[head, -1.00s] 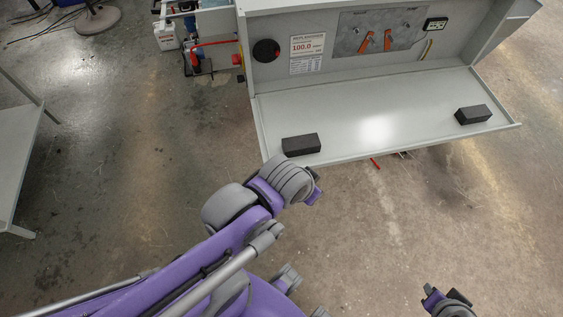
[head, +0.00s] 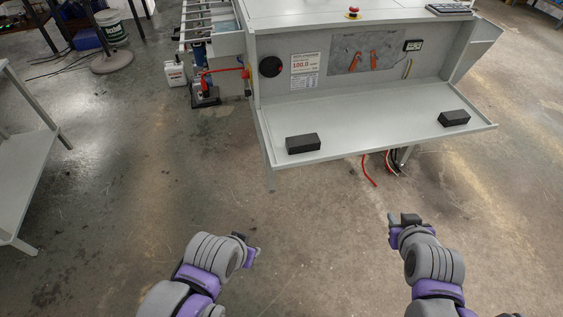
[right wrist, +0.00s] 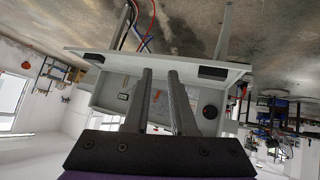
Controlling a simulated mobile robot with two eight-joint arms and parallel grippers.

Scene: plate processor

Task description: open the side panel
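The side panel (head: 380,128) of the pale grey machine is folded down and sticks out level like a shelf. It bears two black blocks, one at the near left (head: 303,143) and one at the right (head: 454,118). The panel also shows upside down in the right wrist view (right wrist: 160,63). My right gripper (head: 403,218) is in front of and below the panel, apart from it. Its two fingers (right wrist: 160,72) stand apart with nothing between them. My left gripper (head: 252,253) is low in front of the machine, touching nothing; its fingers are too small to read.
The opened bay shows a black round knob (head: 270,66) and orange handles (head: 373,59). Red cables (head: 369,172) hang beneath the panel. A grey table (head: 30,150) stands at the left. Bare floor (head: 320,230) lies between my arms and the machine.

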